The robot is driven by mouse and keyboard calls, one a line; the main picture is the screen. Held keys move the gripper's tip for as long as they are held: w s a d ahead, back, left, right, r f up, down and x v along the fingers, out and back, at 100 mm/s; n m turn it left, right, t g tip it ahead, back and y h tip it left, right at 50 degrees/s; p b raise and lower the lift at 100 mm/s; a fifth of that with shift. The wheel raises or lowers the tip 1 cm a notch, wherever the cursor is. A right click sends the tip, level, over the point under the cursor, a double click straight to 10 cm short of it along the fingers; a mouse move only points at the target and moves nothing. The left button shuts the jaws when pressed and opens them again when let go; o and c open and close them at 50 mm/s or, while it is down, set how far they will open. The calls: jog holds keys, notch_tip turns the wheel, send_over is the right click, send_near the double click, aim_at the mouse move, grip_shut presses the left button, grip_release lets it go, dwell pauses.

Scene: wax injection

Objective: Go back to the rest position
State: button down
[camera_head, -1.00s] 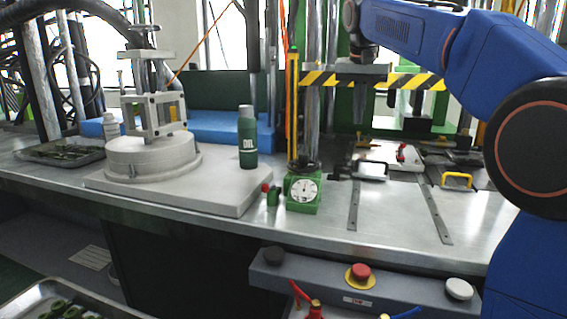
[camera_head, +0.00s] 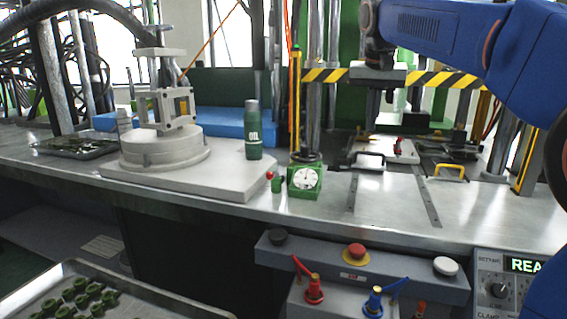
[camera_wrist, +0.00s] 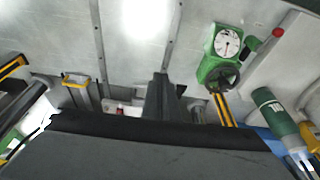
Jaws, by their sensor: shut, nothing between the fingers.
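My gripper (camera_head: 374,118) hangs from the end of my blue arm at the right of the head view, in front of the yellow-and-black striped bar. Its dark fingers also show in the wrist view (camera_wrist: 163,95). It is shut and empty, above the steel table (camera_head: 395,212), and appears apart from everything on it. Below and around it are a mold with a black handle (camera_head: 369,161) and one with a yellow handle (camera_head: 449,172).
A green gauge (camera_head: 305,181), an oil bottle (camera_head: 253,130) and a round white pot (camera_head: 165,147) stand on the left and middle. A button panel (camera_head: 362,268) sits below the table edge. A tray of green parts (camera_head: 110,278) is at lower left. A control box (camera_head: 497,290) is at lower right.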

jog(key=s+d+f+n, duration=0.1)
jog(key=s+d+f, duration=0.2)
jog(key=s+f, duration=1.3)
jog(key=s+d+f+n+t, duration=0.1)
jog(key=s+d+f+n, duration=0.1)
jog(key=s+f, duration=1.5)
jog(key=s, duration=0.2)
jog(key=shift+s+d+t+y, duration=0.3)
jog(key=shift+d+y, duration=0.1)
